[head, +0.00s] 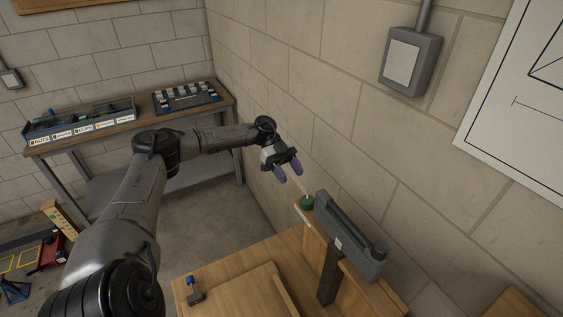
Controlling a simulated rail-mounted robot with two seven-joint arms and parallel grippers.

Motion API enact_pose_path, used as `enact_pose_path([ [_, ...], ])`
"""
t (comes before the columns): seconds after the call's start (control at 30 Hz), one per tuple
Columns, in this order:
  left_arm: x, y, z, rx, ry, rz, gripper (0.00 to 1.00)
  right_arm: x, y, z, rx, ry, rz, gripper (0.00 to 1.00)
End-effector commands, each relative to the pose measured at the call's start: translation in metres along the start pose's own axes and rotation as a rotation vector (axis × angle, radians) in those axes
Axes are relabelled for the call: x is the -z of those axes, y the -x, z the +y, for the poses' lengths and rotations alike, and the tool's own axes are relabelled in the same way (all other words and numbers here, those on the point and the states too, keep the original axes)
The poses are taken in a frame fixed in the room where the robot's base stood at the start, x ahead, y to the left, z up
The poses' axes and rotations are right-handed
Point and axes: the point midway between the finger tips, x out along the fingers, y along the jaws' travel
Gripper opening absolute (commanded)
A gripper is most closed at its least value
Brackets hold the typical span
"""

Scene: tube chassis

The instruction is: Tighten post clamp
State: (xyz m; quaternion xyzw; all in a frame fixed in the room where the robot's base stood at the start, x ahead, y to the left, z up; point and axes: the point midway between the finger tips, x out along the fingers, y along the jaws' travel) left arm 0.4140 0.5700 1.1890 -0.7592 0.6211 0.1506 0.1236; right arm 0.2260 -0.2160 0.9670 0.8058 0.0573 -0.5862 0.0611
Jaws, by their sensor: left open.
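My left gripper (289,174) is open and empty, its two purple fingers pointing down and right near the wall. I cannot identify the post clamp for certain. A small dark T-shaped piece with a blue top (193,288) lies at the left of the wooden bench. Below and right of my gripper, a green round part (307,202) sits by a pale thin piece at a wooden upright's end. A gap separates it from my fingers. My right gripper is out of view.
A long grey container-like body (350,234) with a dark cap stands at the wooden bench's (235,282) right. A back table (130,127) holds a labelled bin rack (82,121) and a dark tray (188,97). A grey box (410,62) is on the wall.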

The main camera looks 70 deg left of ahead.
Motion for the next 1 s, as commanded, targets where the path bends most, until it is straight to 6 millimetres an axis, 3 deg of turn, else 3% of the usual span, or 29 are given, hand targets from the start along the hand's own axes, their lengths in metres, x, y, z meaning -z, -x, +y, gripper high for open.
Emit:
enact_pose_path([
  [0.2,-0.001,0.033,-0.001,0.002,-0.002,0.001,0.49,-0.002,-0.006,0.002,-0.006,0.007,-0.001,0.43],
  [0.4,0.0,0.049,-0.001,0.0,-0.001,0.0,0.49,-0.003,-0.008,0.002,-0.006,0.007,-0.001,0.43],
  [1.0,0.0,0.052,0.0,-0.001,0.0,0.0,0.49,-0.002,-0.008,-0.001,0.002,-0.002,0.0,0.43],
])
